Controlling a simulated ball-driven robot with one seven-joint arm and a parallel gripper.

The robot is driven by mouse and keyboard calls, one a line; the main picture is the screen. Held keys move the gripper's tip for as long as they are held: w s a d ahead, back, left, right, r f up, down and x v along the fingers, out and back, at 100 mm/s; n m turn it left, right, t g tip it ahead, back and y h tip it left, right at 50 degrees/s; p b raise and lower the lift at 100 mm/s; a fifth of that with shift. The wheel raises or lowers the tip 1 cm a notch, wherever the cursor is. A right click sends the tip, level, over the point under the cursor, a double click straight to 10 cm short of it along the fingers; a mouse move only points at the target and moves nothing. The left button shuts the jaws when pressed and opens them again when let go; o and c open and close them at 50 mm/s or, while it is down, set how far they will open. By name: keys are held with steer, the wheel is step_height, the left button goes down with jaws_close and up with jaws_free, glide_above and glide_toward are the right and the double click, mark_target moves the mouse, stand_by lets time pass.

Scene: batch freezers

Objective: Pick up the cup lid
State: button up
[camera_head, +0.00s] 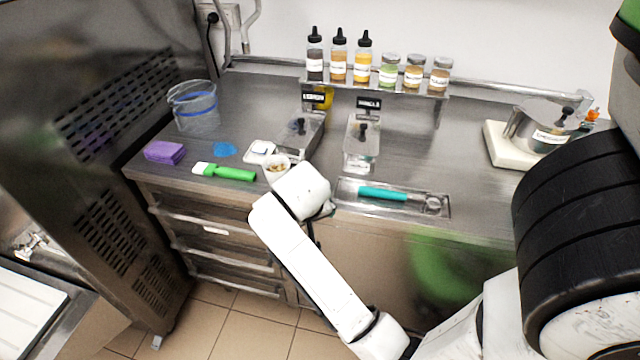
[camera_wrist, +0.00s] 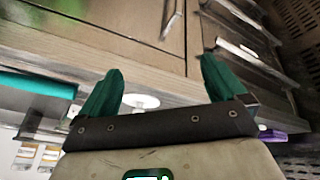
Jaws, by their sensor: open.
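My gripper shows in the wrist view (camera_wrist: 160,68) with its two green fingers wide apart and nothing between them. In the head view the white wrist of my arm hangs at the counter's front edge, and the fingers are mostly hidden. A white, round, shallow thing (camera_wrist: 140,101) shows beyond the fingers in the wrist view, on the counter close to its front edge. It may be the cup lid, but I cannot tell it surely from a cup. A small white cup with brown bits in it (camera_head: 277,166) stands left of my wrist in the head view.
A teal-handled scoop (camera_head: 384,193) lies in a metal tray right of my wrist. A green scraper (camera_head: 229,173), flat blue piece (camera_head: 224,150), purple sponge (camera_head: 165,152) and clear jug (camera_head: 194,107) are left. Metal containers (camera_head: 300,133) (camera_head: 361,147) stand behind. Drawers (camera_head: 215,228) lie below.

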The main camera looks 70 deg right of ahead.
steer(key=d+r+m, duration=0.2)
steer(key=d, duration=0.1)
steer(key=d+r+m, duration=0.2)
steer(key=d, duration=0.1)
steer(key=d+r+m+g, duration=0.1)
steer(key=d+r+m, duration=0.1)
steer(key=d+m, duration=0.1)
steer(key=shift+w+d+h, duration=0.15)
steer(key=shift+d+h, duration=0.15)
steer(key=shift+h, duration=0.1)
steer(key=w+d+r+m+y+b, duration=0.1)
steer(key=d+r+m+y, duration=0.15)
steer(key=m, duration=0.45)
steer(key=w+d+r+m+y, duration=0.1)
steer(key=r+m+y, duration=0.2)
steer(key=m, duration=0.4)
steer(key=shift+g, duration=0.3)
steer(key=f, duration=0.3)
steer(key=f+p, duration=0.1)
steer(key=f, duration=0.6)
steer(key=shift+a+f+p, duration=0.3)
steer(key=shift+f, duration=0.05)
steer(key=shift+c, duration=0.5)
jaws_close()
